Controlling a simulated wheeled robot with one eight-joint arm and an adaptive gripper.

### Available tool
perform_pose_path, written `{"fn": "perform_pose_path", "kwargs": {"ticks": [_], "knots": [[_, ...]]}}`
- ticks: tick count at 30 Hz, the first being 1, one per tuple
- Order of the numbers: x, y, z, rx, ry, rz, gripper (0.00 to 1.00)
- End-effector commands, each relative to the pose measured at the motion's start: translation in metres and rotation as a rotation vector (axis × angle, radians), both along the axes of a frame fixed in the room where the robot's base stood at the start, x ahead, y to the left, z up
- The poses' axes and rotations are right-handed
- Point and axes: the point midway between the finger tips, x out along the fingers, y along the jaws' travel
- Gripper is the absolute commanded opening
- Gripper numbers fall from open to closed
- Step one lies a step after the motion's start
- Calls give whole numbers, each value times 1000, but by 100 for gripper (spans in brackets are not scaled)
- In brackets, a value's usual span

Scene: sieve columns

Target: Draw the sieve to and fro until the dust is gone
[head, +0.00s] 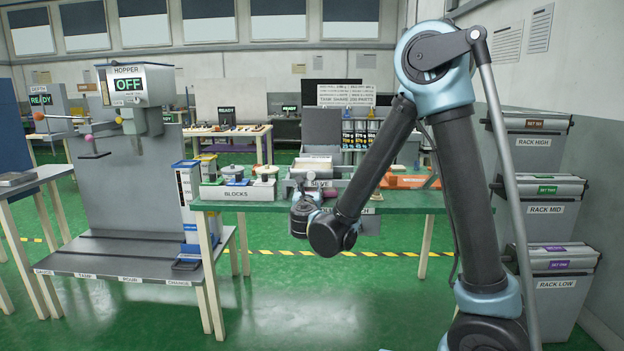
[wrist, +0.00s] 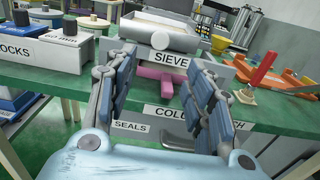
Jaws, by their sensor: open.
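The sieve (head: 318,163) stands on the green bench behind my arm, which hides its lower front in the head view. In the wrist view the sieve (wrist: 150,20) is a grey frame with a pale surface and a thick grey bar along its front. A grey front panel labelled SIEVE (wrist: 190,66) lies below that bar. A pink piece (wrist: 165,80) sticks out under the label. My gripper (wrist: 160,72) is open and empty, its fingers either side of the label and pink piece, apparently short of them. Whether dust lies on the sieve cannot be told.
The green bench (head: 412,205) also carries a box of blocks (head: 238,192) on the left and an orange tool or tray (head: 405,182) on the right. A red upright handle (wrist: 265,67) stands right of my fingers. A hopper reading OFF (head: 140,85) stands left; racks (head: 540,155) stand right.

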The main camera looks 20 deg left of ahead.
Motion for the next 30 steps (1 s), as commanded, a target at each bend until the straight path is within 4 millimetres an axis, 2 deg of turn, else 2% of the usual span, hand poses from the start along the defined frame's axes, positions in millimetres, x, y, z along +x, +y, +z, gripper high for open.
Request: {"fn": "perform_pose_path", "kwargs": {"ticks": [21,30], "knots": [[119,27,0,3,2,-4,48],[155,36,0,3,2,-2,48]]}}
